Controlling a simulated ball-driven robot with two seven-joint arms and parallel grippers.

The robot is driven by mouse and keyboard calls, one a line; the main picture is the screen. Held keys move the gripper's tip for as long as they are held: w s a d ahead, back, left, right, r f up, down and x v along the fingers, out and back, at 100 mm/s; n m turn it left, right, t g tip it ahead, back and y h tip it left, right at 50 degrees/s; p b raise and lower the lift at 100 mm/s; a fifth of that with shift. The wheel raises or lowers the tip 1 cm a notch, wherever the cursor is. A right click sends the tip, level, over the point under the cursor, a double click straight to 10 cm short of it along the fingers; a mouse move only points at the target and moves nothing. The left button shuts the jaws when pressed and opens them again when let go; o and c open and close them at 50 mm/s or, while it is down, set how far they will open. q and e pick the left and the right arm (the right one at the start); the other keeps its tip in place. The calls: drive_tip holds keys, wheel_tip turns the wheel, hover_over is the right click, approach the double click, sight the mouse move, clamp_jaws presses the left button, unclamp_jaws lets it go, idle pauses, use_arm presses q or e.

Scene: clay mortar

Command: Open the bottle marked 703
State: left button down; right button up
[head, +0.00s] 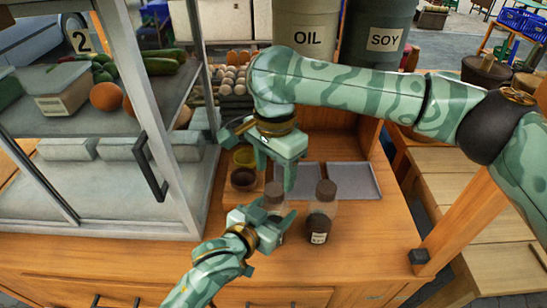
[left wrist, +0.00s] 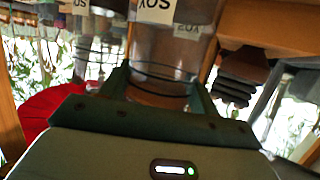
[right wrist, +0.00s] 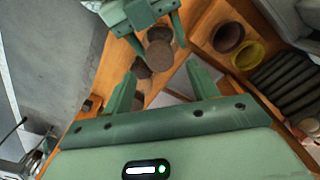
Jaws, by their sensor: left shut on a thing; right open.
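Two clear bottles with brown caps stand on the wooden counter. My left gripper (head: 266,216) is shut on the left bottle (head: 275,193), which also shows between the fingers in the left wrist view (left wrist: 160,82). The right bottle (head: 321,214) stands upright beside it, with dark contents and a small white label too small to read. I cannot tell which bottle is marked 703. My right gripper (head: 276,172) is open and empty, above and behind the held bottle. In the right wrist view, both caps (right wrist: 160,56) lie beyond its open fingers (right wrist: 165,82).
A dark bowl (head: 243,179) and a yellow bowl (head: 245,157) stand left of the right gripper. Shallow grey trays (head: 355,180) lie behind the bottles. A glass display case (head: 150,190) closes off the left. Large OIL (head: 307,25) and SOY (head: 380,35) containers stand at the back. Counter right of the bottles is clear.

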sight(274, 188)
wheel_tip(274, 188, down, 5)
drive_tip(key=c, duration=1)
drive_tip(key=n, duration=0.5)
drive_tip(key=shift+n, duration=0.3)
drive_tip(key=n, duration=0.2)
drive_tip(key=shift+n, duration=0.4)
drive_tip(key=n, duration=0.6)
drive_tip(key=shift+a, duration=0.1)
drive_tip(key=n, duration=1.8)
drive_tip(key=shift+r+n, duration=0.1)
drive_tip(key=shift+n, duration=0.3)
drive_tip(key=n, duration=2)
drive_tip(key=shift+n, duration=0.4)
